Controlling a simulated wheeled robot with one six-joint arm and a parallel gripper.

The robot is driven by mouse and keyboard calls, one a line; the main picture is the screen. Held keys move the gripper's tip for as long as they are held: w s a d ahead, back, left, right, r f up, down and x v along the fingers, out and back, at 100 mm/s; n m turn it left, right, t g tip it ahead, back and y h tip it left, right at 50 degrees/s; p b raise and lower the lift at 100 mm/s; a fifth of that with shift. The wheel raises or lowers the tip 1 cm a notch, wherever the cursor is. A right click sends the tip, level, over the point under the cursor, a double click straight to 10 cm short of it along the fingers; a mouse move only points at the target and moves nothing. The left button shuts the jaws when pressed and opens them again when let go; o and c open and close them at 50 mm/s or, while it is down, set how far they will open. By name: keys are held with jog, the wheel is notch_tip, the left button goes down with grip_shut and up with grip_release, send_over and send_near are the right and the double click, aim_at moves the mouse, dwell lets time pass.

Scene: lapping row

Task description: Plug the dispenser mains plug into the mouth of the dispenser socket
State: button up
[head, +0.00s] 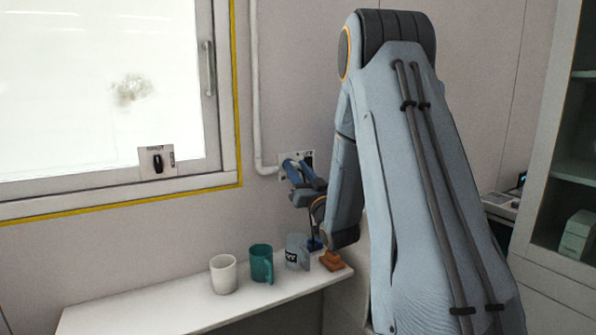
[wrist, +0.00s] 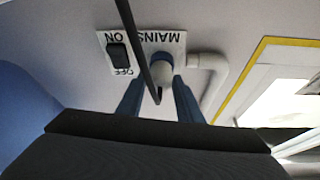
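The mains plate (wrist: 178,38) is on the wall, upside down in the wrist view, with a dark ON/OFF switch beside the socket. My gripper (wrist: 157,85) has one blue finger on each side of this body; contact is unclear. In the head view my gripper (head: 301,173) is at the wall plate (head: 308,155) and covers most of it. Whether the plug is fully seated cannot be told.
A white cup (head: 223,274), a teal mug (head: 261,263) and a grey mug (head: 296,251) stand on the white shelf (head: 150,309). An orange-brown block (head: 332,261) and a small blue item (head: 314,244) are at its right end. A pale pipe (head: 256,90) runs beside the plate.

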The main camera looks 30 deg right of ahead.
jog(key=shift+o, duration=1.3)
jog(key=b+v, duration=0.2)
jog(key=v, duration=0.6)
